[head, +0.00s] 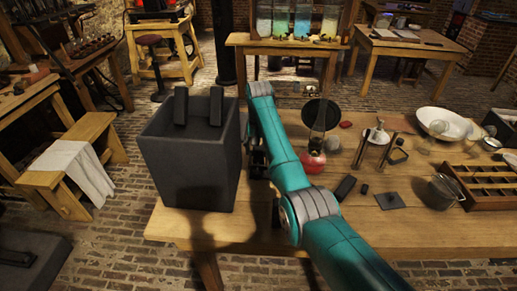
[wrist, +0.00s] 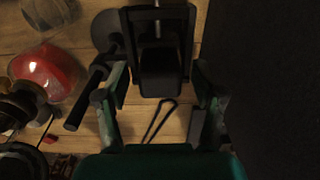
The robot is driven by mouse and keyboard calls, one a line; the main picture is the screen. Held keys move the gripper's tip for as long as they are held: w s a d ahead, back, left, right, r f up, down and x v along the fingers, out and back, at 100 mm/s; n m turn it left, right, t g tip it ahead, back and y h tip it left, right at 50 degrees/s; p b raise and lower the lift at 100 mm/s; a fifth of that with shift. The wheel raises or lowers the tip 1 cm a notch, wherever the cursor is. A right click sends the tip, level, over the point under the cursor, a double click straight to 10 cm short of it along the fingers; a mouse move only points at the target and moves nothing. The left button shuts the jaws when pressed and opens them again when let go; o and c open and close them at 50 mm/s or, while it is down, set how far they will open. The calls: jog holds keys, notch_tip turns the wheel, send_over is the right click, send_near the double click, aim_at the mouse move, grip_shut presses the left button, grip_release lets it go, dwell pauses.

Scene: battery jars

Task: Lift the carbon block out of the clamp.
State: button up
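In the wrist view a dark block (wrist: 160,78), which looks like the carbon block, sits in a black clamp (wrist: 128,28) with a rod behind it and a bar handle at its left. My gripper (wrist: 159,92) is open, with one finger to the left of the block and one to the right. Gaps show between the fingers and the block, and nothing is held. A thin wire loop lies on the wood below the block. In the head view my teal arm and the large dark box hide the clamp, the block and most of my gripper.
The large dark box (head: 190,165) stands close beside my gripper, with two dark bars on top. To the right on the wooden table (head: 400,240) are a red-based lamp (head: 312,160), a metal stand (head: 370,140), a pot (head: 440,190) and a divided tray (head: 490,190). The table's front is clear.

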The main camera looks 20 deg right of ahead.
grip_shut()
jog(key=shift+s+a, duration=0.1)
jog(key=shift+s, duration=0.05)
dwell(0.4)
jog(key=shift+o, duration=1.1)
grip_release()
